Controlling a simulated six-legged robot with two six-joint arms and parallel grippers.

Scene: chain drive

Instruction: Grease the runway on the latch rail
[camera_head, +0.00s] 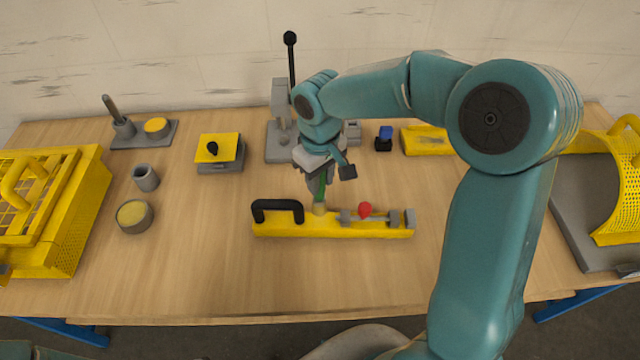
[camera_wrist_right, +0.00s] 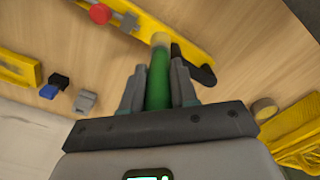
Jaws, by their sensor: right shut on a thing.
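The latch rail (camera_head: 335,228) is a yellow bar lying on the table in the middle of the head view. It has a black handle at its left, grey blocks at its right and a red knob (camera_head: 365,209). My right gripper (camera_head: 319,181) is shut on a green brush (camera_wrist_right: 158,88) with a pale tip (camera_head: 320,209). The brush points down, and its tip is at the rail just right of the black handle. I cannot tell whether the tip touches the rail. The rail also shows at the top of the right wrist view (camera_wrist_right: 135,18). My left gripper is not in view.
A round pot with yellow content (camera_head: 134,215) and a grey cup (camera_head: 146,178) stand at left. Yellow guards stand at the left (camera_head: 62,215) and right (camera_head: 618,190) table ends. A grey press (camera_head: 279,128) stands behind my gripper. The table front is clear.

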